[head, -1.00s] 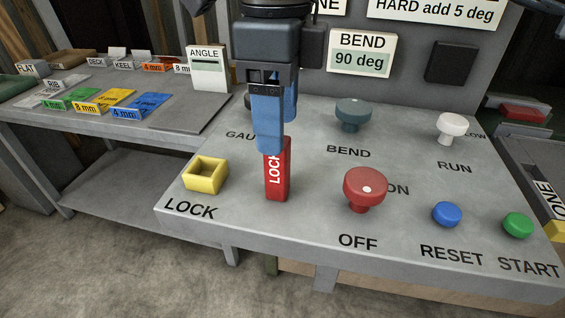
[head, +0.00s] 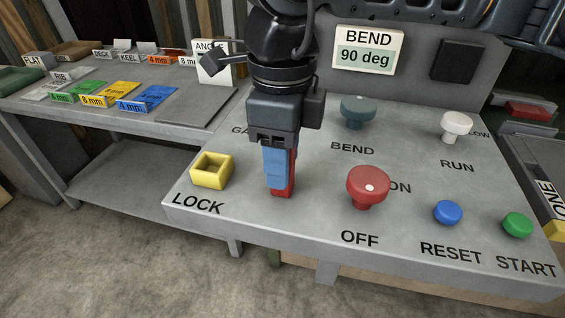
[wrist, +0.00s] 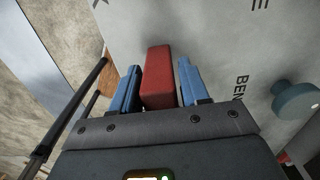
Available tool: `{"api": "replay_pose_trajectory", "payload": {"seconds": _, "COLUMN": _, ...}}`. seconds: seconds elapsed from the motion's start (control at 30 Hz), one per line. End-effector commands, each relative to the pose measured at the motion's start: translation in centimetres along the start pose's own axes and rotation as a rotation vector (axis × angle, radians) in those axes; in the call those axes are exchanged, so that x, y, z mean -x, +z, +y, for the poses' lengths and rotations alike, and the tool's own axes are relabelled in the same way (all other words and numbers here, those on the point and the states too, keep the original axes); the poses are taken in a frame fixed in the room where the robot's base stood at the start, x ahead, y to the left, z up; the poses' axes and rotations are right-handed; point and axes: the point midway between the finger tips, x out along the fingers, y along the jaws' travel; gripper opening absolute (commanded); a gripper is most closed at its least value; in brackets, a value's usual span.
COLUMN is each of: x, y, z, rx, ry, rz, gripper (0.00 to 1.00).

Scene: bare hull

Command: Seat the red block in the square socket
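The red block (head: 291,178) stands upright on the grey sloping panel, just right of the yellow square socket (head: 211,171). The socket is a hollow, empty frame above the word LOCK. My gripper (head: 274,186) points down at the block, and its blue fingers hide most of the block in the head view. In the wrist view the red block (wrist: 158,78) lies between the two blue fingers of my gripper (wrist: 157,68). A narrow gap shows on each side, so the fingers look open around it. The socket is not in the wrist view.
A red OFF knob (head: 368,186) stands close right of the block. A dark BEND knob (head: 358,111), a white RUN knob (head: 456,126), and blue (head: 447,212) and green (head: 517,224) buttons stand farther off. The panel between block and socket is clear.

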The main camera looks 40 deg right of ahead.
Motion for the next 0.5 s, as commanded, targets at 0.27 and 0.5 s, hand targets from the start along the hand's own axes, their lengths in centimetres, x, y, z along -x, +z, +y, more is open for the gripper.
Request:
{"api": "replay_pose_trajectory", "payload": {"seconds": 0.27, "x": 0.02, "y": 0.00, "z": 0.00, "rx": 0.000, "ry": 0.000, "rz": 0.000, "gripper": 0.18}}
{"api": "replay_pose_trajectory", "payload": {"seconds": 0.5, "x": 0.04, "y": 0.01, "z": -0.01, "rx": 0.000, "ry": 0.000, "rz": 0.000, "gripper": 0.03}}
